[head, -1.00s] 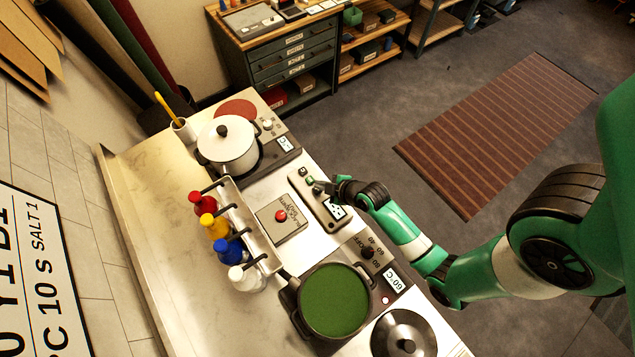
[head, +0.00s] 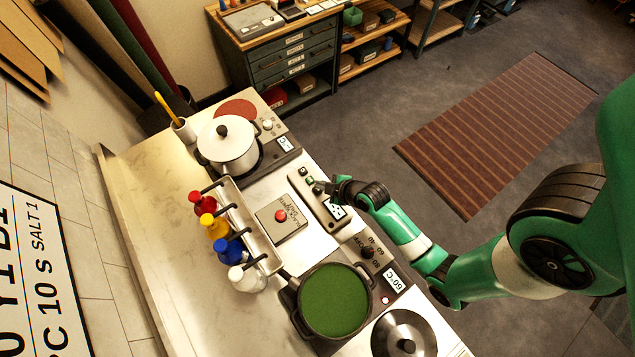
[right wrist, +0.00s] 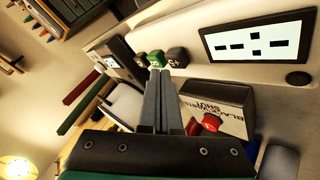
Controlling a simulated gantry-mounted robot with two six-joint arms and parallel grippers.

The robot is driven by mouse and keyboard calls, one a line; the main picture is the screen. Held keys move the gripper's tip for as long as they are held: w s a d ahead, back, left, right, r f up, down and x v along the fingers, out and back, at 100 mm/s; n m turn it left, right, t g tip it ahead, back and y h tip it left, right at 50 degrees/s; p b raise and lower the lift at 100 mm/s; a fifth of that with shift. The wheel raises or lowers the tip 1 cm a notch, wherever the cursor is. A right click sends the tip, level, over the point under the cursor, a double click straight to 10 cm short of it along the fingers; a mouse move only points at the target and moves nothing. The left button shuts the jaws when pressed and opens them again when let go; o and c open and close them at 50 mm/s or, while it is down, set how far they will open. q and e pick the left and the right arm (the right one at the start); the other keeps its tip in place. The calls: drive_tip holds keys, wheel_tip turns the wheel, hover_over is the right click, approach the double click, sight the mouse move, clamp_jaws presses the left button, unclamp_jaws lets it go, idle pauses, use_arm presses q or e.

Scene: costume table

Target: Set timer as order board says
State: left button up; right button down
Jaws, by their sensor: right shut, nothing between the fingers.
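The timer (head: 326,206) is a pale slab on the counter, with buttons at one end and a display. Contact cannot be told. The order board (head: 40,270), partly cut off, reads "10 s" and "SALT 1". My left gripper is out of view.
A grey plate with a red button (head: 280,215) lies beside the timer. A rack holds several coloured bottles (head: 208,225). A white lidded pot (head: 226,143) stands beyond, and a pan of green liquid (head: 335,300) sits nearer, by a dial and a "60 C" display.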

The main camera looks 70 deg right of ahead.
idle(0.7)
drive_tip(key=shift+f+b, duration=0.3)
drive_tip(key=shift+f, duration=0.15)
drive_tip(key=shift+f+b, duration=0.3)
drive_tip(key=shift+f, duration=0.2)
idle(0.4)
drive_tip(key=shift+r, duration=0.15)
drive_tip(key=shift+r+p, duration=0.8)
drive_tip(key=shift+p, duration=0.15)
wheel_tip(320, 180, up, 5)
drive_tip(key=p, duration=0.5)
drive_tip(key=shift+r, duration=0.1)
